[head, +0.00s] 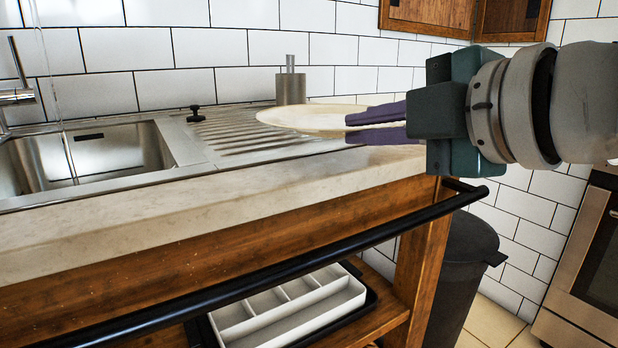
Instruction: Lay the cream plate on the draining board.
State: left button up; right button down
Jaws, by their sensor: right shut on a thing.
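The cream plate (305,119) is in the head view, held flat at the right part of the draining board (222,134). My right gripper (376,125) comes in from the right and is shut on the plate's right rim, with one purple finger above and one below. The plate's left part overlaps the ribbed metal of the draining board. I cannot tell whether the plate touches the board or hovers just above it. My left gripper is not in view.
A sink (85,160) with a tap and running water lies left of the board. A metal dispenser (291,88) stands behind the plate. A black rail (290,268) runs along the counter front. A white divided tray (290,308) and a dark bin (462,270) are below.

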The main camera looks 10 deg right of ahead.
notch_tip(320, 180, down, 4)
jog(key=shift+r+b, duration=0.1)
jog(key=shift+b, duration=0.75)
jog(key=c, duration=1.4)
grip_release()
jog(key=o, duration=0.4)
